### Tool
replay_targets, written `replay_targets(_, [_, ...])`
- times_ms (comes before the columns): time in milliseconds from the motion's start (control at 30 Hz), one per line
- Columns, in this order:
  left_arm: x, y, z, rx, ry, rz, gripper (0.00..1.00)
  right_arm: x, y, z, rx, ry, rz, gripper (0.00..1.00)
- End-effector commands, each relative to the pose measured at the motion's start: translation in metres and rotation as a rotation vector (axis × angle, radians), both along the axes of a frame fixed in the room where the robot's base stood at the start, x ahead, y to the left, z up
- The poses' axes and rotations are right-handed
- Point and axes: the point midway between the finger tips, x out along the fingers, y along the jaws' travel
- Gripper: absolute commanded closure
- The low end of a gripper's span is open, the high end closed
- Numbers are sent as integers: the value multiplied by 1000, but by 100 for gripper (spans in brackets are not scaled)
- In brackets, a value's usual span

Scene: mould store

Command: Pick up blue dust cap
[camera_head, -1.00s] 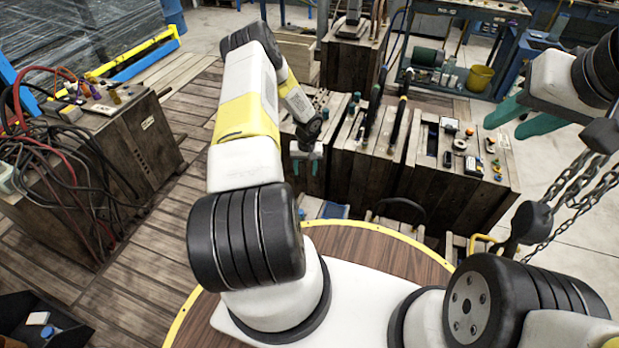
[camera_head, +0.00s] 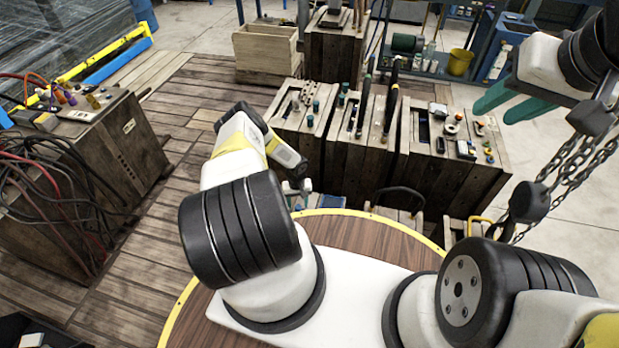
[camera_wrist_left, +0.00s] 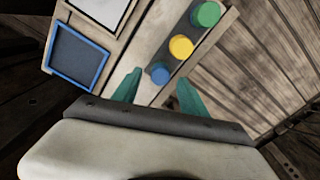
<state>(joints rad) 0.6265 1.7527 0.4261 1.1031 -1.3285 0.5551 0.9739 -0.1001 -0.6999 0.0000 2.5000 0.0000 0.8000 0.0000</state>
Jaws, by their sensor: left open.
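The blue dust cap (camera_wrist_left: 160,72) stands on a pale wooden top in the left wrist view, lowest in a row with a yellow cap (camera_wrist_left: 181,46) and a green cap (camera_wrist_left: 206,14). My left gripper (camera_wrist_left: 157,88) is open, its two green fingers apart. In that picture the blue cap shows between and just beyond the fingertips; I cannot tell the height gap. In the head view my left gripper (camera_head: 298,187) is small and partly covered by my arm, and I cannot make out the blue cap there. My right gripper (camera_head: 492,108) is open and empty at upper right.
In the left wrist view a blue-framed dark panel (camera_wrist_left: 75,57) lies left of the caps. In the head view wooden crates with tools (camera_head: 455,185) stand ahead, chains (camera_head: 565,165) hang at right, and a cable-draped crate (camera_head: 125,140) stands left. Plank floor between is clear.

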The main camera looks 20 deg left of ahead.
Motion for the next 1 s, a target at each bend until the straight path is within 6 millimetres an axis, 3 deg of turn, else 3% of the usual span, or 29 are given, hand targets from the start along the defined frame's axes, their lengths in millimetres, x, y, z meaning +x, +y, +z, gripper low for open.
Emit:
replay_targets(133, [0,0,-10,0,0,1,49,0,0,0,0,0,0,64])
replay_targets(367, [0,0,-11,1,0,0,49,0,0,0,0,0,0,64])
replay_targets(633, [0,0,-11,0,0,0,100,0,0,0,0,0,0,64])
replay_targets(1000, [0,0,-9,0,-1,-1,100,0,0,0,0,0,0,64])
